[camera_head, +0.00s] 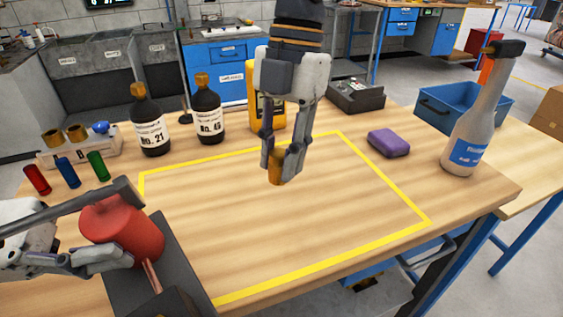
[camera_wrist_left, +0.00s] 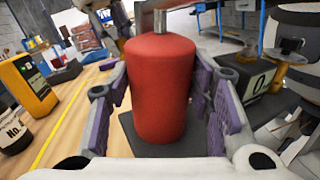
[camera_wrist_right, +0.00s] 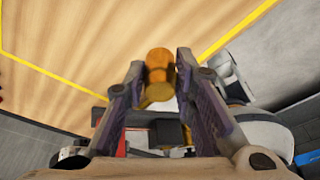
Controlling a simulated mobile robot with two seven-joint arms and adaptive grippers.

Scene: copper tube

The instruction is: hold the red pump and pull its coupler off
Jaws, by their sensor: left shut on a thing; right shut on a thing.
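The red pump (camera_head: 122,232) stands on a dark base plate (camera_head: 187,265) at the lower left of the head view. A grey bar lies across its top and a thin copper tube (camera_head: 152,275) shows beside it. My left gripper (camera_head: 98,258) is shut on the pump's body; in the left wrist view the red cylinder (camera_wrist_left: 162,90) fills the space between the purple-padded fingers. My right gripper (camera_head: 274,160), pointing down, is shut on the brass-coloured coupler (camera_head: 277,168), apart from the pump, over the marked area. The coupler (camera_wrist_right: 158,68) shows between the right fingertips.
A yellow line (camera_head: 385,180) frames a clear table area. Dark bottles (camera_head: 151,130), a yellow device (camera_head: 268,112) and a grey tray (camera_head: 357,97) stand along the back. A purple block (camera_head: 389,143) and a tall bottle (camera_head: 475,125) are right. Small coloured cylinders (camera_head: 67,173) are left.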

